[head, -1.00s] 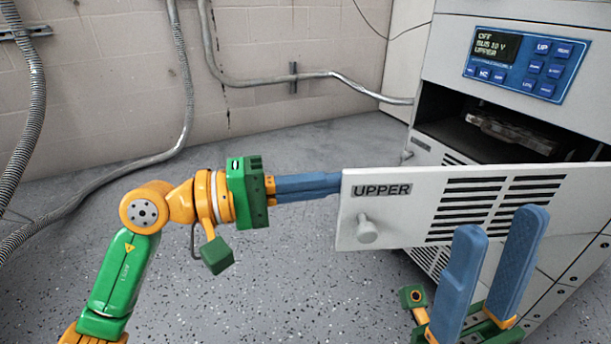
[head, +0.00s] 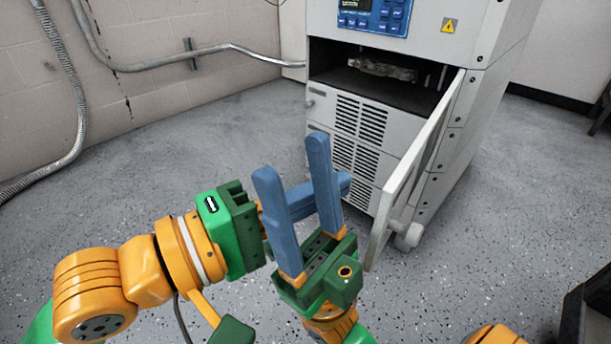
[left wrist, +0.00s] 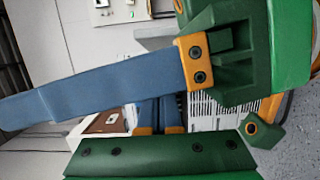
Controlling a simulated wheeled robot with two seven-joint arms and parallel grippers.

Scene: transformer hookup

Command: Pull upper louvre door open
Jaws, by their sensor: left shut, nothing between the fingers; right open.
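The upper louvre door (head: 413,165) stands wide open, swung out from the cabinet on its right side. I see it nearly edge-on. Its pale round knob (head: 408,236) shows low at the outer end. My left gripper (head: 346,185) is shut and empty; its blue fingers point right, with a visible gap before the door. My right gripper (head: 293,158) is open and empty, its two fingers upright in front of the left fingers and partly hiding them. In the left wrist view, a large blue finger (left wrist: 100,90) crosses in front of the shut left fingers (left wrist: 158,115).
The opened cabinet bay (head: 350,80) is dark and holds a flat object (head: 383,69). A lower louvred panel (head: 345,150) below it is closed. A blue control panel (head: 375,14) is above. The floor right of the door is clear; a dark object (head: 588,310) stands at lower right.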

